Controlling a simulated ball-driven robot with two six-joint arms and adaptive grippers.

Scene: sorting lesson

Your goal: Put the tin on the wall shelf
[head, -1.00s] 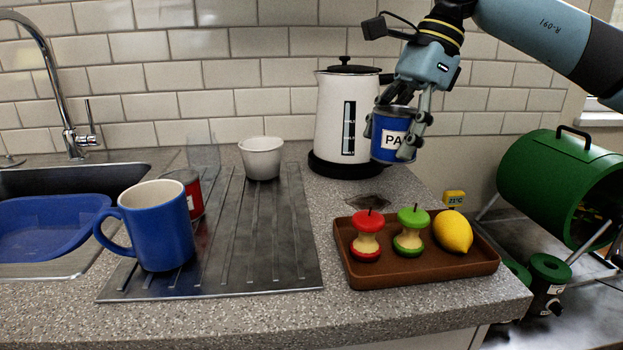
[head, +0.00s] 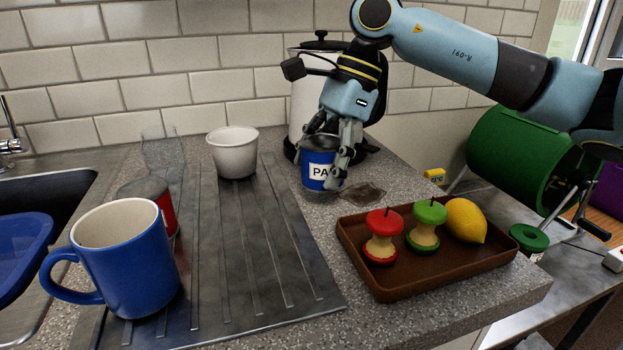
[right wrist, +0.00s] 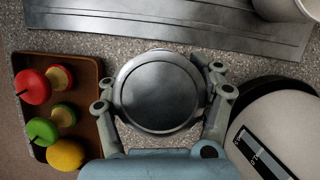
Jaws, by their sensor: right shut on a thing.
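A blue tin (head: 314,172) with a white label reading "PA" is in the grasp of my right gripper (head: 322,166), in front of the kettle. It is upright and low over the worktop; I cannot tell whether its base touches. In the right wrist view the tin's round grey lid (right wrist: 158,92) sits between the two fingers of the right gripper (right wrist: 161,78), one on each side. A red tin (head: 165,212) stands partly hidden behind the blue mug (head: 125,260). No wall shelf shows in these frames. My left gripper is not in view.
A white kettle (head: 303,100) stands close behind the tin. A brown tray (head: 400,286) with two apple cores and a lemon (head: 466,221) lies front right. A white cup (head: 233,153) stands on the draining board (head: 235,290). A dark stain (head: 362,193) lies beside the tin.

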